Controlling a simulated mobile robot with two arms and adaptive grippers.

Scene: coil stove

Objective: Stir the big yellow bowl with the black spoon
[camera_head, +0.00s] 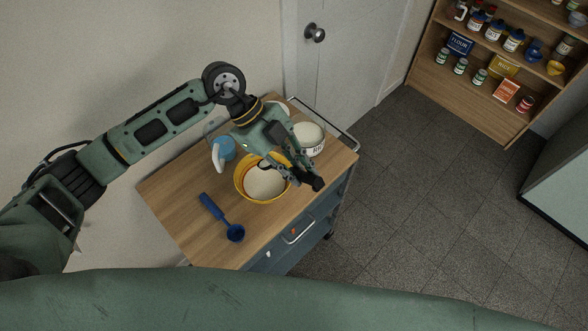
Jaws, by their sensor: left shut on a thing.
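The big yellow bowl (241,188) stands on the wooden cart top and holds something pale. My left gripper (308,182) is over the bowl's right side, pointing down and to the right. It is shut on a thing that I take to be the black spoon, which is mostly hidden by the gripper. A dark curved shape shows inside the bowl at its upper edge, but I cannot tell whether it is part of the spoon. My right gripper is not in view.
A blue jug (225,149) and a white canister (310,138) stand behind the bowl. A shelf (456,102) with jars stands at the upper right.

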